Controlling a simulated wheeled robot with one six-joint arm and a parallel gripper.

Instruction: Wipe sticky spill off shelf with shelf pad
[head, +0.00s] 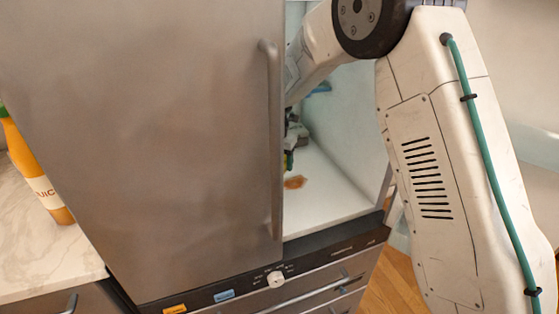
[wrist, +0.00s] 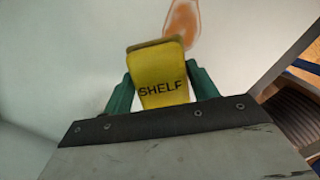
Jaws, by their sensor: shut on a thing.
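My gripper (wrist: 160,97) is shut on a yellow pad marked "SHELF" (wrist: 162,75), held between its two green fingers. An orange-brown spill (wrist: 183,20) lies on the white shelf surface just beyond the pad's far end in the wrist view. I cannot tell whether the pad touches the shelf or the spill's near edge. In the head view the spill (head: 294,182) shows on the white shelf (head: 325,200) inside the bay. My gripper (head: 289,158) is only partly seen there, mostly hidden behind the steel door.
The steel door (head: 150,130) with its vertical handle (head: 271,140) stands in front of the bay's left part. A control panel with a knob (head: 275,279) runs below. A juice bottle (head: 35,170) stands on the marble counter (head: 45,250) at left. A blue thing (head: 320,88) is farther back inside.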

